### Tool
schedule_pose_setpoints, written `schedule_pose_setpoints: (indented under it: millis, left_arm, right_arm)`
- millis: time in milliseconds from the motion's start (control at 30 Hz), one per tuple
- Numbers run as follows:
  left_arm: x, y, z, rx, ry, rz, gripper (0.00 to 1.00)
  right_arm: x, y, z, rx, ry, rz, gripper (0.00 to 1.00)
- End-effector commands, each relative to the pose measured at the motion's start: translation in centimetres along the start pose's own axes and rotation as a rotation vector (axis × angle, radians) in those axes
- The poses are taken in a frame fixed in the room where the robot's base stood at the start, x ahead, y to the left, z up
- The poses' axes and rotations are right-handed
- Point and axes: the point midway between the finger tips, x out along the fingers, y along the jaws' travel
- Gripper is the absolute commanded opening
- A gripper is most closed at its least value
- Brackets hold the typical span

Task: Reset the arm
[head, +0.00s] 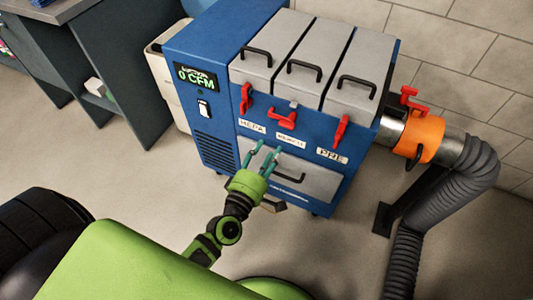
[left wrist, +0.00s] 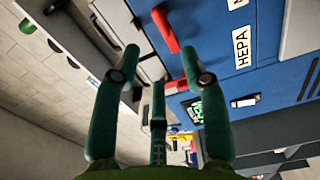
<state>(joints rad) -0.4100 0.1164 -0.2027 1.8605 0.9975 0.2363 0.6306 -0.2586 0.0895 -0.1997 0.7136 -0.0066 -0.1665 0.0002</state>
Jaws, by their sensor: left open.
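My left arm comes up from the lower left in the head view. Its green gripper (head: 262,158) is in front of the blue filter machine (head: 215,130), near the grey lower drawer front with a dark handle. In the left wrist view the gripper's fingers (left wrist: 155,75) are spread, with nothing between them. A red latch (left wrist: 165,28) and the HEPA label (left wrist: 241,48) show beyond the fingers. I cannot tell whether a fingertip touches the machine. My right gripper is not in view.
Three grey lids (head: 312,62) with black handles top the machine, above red latches (head: 282,119). Its display (head: 195,76) reads 0 CFM. An orange collar (head: 425,139) and grey hose (head: 462,180) stand at right. A dark bench (head: 118,70) is at left. Open floor lies between.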

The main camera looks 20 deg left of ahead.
Motion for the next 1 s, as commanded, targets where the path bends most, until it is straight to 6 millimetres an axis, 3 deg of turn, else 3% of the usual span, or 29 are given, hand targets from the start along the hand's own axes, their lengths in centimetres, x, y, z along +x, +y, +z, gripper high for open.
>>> schedule_pose_setpoints:
  millis: [567, 667, 767, 867, 1000]
  left_arm:
    - [-0.2, -0.1, 0.0, 0.003, -0.001, -0.002, 0.44]
    - [-0.4, -1.3, 0.2, 0.054, -0.014, -0.038, 0.44]
    - [-1.1, -5.0, 0.7, 0.201, -0.060, -0.143, 0.44]
    - [-3.5, -11.1, 1.1, 0.431, -0.157, -0.307, 0.44]
    - [-9.6, -19.8, 0.9, 0.762, -0.366, -0.553, 0.44]
  right_arm:
    - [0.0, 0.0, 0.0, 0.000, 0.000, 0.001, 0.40]
    - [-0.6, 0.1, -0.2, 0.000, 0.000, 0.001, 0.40]
    - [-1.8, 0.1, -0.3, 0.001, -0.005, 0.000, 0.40]
    - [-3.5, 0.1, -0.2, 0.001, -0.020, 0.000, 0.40]
    - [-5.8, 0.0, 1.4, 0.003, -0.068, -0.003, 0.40]
